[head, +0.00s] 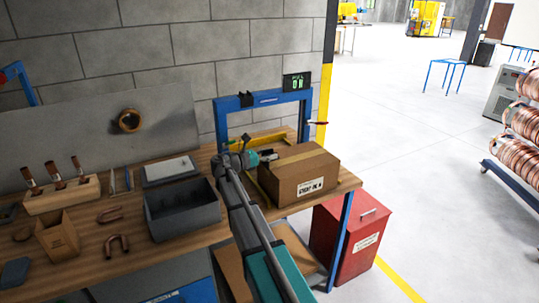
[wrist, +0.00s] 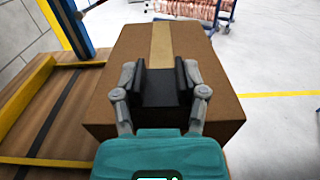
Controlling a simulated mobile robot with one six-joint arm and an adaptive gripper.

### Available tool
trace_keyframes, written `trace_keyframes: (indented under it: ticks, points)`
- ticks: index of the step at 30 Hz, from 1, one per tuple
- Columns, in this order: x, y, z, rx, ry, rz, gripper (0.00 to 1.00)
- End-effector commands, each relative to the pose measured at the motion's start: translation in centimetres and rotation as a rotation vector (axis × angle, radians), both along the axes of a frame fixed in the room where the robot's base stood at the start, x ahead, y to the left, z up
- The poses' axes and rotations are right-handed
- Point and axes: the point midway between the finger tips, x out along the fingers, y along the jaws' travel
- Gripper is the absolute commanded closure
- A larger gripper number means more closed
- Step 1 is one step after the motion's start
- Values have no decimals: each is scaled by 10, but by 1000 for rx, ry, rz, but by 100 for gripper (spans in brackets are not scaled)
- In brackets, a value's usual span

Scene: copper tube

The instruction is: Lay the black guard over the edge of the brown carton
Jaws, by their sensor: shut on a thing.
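The brown carton (head: 298,178) stands closed on the right end of the wooden bench, with a tape strip along its top and a white label on its front. In the wrist view the carton (wrist: 222,108) fills the middle, under and beyond my gripper (wrist: 160,70). My gripper is shut on the black guard (wrist: 160,92), which sits between the two grey fingers over the carton's near top edge. In the head view my gripper (head: 262,157) is at the carton's left side. I cannot tell whether the guard touches the carton. The guard's underside is hidden.
A blue frame (head: 222,116) with a small display (head: 297,82) stands behind the carton. Yellow rails (wrist: 25,92) lie beside it. A dark grey bin (head: 183,212) stands left of my arm. A red cabinet (head: 350,235) is below the bench's right end.

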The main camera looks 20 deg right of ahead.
Motion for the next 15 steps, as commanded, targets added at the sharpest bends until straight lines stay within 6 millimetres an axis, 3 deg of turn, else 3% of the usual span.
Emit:
trace_keyframes:
  ticks: [15]
  points:
    - [0, 1, -28, 0, 0, 1, 91]
